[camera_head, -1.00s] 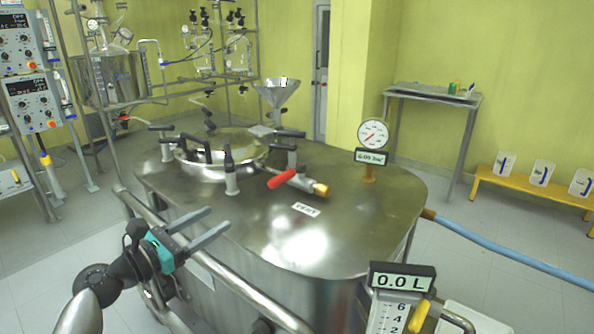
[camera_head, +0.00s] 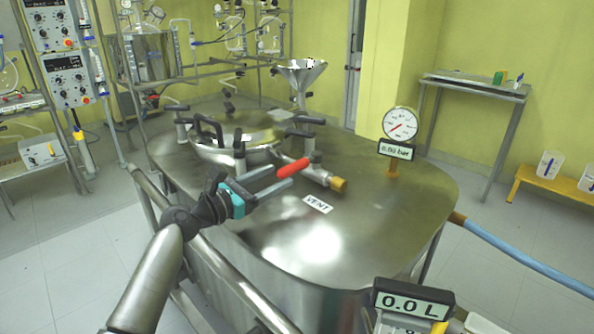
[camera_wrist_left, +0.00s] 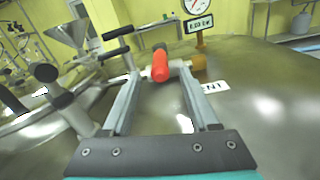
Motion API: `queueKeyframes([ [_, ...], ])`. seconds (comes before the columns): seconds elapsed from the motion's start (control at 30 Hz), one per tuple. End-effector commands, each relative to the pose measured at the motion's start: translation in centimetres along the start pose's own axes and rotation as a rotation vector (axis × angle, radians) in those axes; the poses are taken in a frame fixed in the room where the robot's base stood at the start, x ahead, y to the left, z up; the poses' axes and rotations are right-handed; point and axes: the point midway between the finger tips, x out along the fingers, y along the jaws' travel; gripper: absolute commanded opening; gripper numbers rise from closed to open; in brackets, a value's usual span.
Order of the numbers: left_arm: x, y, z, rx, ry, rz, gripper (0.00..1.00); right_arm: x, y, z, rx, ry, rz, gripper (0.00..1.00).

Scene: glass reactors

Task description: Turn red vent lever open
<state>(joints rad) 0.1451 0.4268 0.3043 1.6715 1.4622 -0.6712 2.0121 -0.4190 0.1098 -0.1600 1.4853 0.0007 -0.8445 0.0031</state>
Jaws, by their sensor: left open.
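The red vent lever (camera_head: 293,169) sits on a metal valve with a brass end (camera_head: 338,184) on top of the steel reactor lid (camera_head: 385,215), behind the VENT label (camera_head: 318,204). My left gripper (camera_head: 283,177) is open with its fingertips at the lever. In the left wrist view the red lever (camera_wrist_left: 160,66) shows between the two fingertips (camera_wrist_left: 160,76), its end facing the camera. I cannot tell whether either finger touches it. My right gripper is not in view.
Black clamp handles (camera_head: 239,146) ring the round hatch left of the valve. A pressure gauge (camera_head: 400,124) stands behind at right, above a 0.00 bar display (camera_head: 396,150). A steel rail (camera_head: 235,282) runs along the near edge. The lid's right side is clear.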

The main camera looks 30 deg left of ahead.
Motion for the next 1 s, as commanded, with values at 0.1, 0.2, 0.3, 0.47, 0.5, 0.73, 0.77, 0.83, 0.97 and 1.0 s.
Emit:
queueKeyframes([
  [0.1, 1.9, 0.0, -0.1, -0.001, -0.003, -0.001, 0.61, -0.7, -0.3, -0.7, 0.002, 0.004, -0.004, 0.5],
  [0.2, 3.3, 0.0, -0.1, 0.0, -0.002, 0.0, 0.61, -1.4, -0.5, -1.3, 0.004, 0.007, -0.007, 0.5],
  [0.3, 4.6, 0.0, -0.1, 0.0, -0.002, 0.001, 0.61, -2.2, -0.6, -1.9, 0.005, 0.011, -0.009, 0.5],
  [0.47, 6.3, 0.0, -0.1, 0.0, -0.001, 0.0, 0.61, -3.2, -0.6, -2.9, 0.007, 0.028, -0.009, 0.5],
  [0.5, 6.6, 0.0, -0.1, 0.0, 0.0, 0.0, 0.61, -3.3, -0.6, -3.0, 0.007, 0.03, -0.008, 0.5],
  [0.73, 7.5, 0.0, 0.0, 0.0, 0.0, 0.0, 0.61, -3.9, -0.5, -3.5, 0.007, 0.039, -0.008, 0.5],
  [0.77, 7.5, 0.0, 0.0, 0.0, 0.0, 0.0, 0.61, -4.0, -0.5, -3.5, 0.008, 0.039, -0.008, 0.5],
  [0.83, 7.5, 0.0, 0.0, 0.0, 0.0, 0.0, 0.61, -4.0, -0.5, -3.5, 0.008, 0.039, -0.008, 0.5],
  [0.97, 7.5, 0.0, 0.0, 0.0, 0.0, 0.0, 0.61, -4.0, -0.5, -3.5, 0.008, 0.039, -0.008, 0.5],
  [1.0, 7.5, 0.0, 0.0, 0.0, 0.0, 0.0, 0.57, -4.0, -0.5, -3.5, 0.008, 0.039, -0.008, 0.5],
])
